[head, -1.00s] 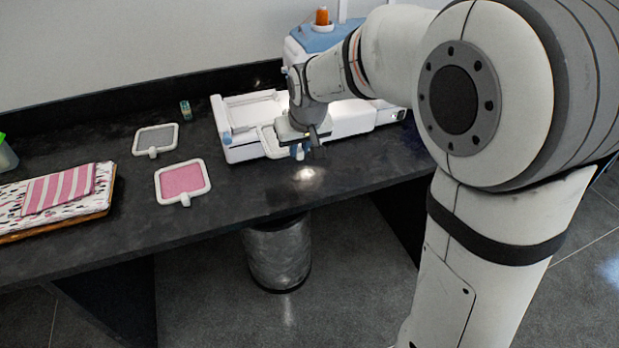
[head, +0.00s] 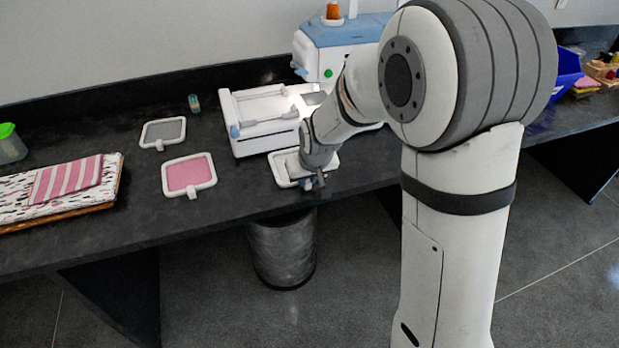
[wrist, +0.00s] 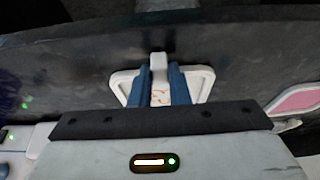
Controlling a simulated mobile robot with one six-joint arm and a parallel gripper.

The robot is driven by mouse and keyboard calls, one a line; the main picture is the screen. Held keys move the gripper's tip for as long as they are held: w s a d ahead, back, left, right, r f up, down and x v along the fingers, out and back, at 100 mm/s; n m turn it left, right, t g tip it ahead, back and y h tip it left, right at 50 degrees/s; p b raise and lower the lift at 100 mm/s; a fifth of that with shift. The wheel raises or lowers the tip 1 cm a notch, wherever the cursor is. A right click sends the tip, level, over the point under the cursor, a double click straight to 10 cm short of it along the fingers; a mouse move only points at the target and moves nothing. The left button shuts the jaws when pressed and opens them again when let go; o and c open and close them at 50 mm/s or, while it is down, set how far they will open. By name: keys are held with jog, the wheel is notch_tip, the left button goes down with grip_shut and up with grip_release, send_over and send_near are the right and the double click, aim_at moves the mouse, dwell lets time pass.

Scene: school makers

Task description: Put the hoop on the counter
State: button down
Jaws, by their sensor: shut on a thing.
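The hoop, a white rounded-square frame (head: 280,170), is close to the counter top near its front edge, in front of the machine. My wrist partly hides it in the head view; whether it touches the counter I cannot tell. My gripper (head: 308,184) is over its near side. In the wrist view, the blue fingers of my gripper (wrist: 160,88) are shut on the hoop's tab (wrist: 158,66), with a pale, orange-marked inside between them. The dark counter (head: 240,198) runs across the view.
A pink-filled frame (head: 189,175) and a grey-filled frame (head: 163,132) lie to the left. A white and blue machine (head: 262,125) stands behind. A striped cloth (head: 65,180) is on a stack farther left. A bin (head: 283,250) stands below the counter.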

jog(key=shift+f, duration=0.1)
jog(key=c, duration=1.4)
grip_release()
jog(key=shift+r, duration=0.4)
jog(key=p+v, duration=0.1)
jog(key=v, duration=1)
jog(key=s+d+m, duration=0.1)
jog(key=s+d, duration=0.3)
jog(key=s, duration=0.2)
jog(key=s+d+m+g+h, duration=0.1)
jog(key=s+d, duration=0.4)
jog(key=s, duration=0.1)
jog(key=s+d+m+g, duration=0.1)
jog(key=s+d, duration=0.3)
jog(key=s, duration=0.3)
jog(key=shift+s+d+r+m, duration=0.1)
jog(key=shift+d+r+m, duration=0.05)
jog(key=shift+r+m, duration=0.2)
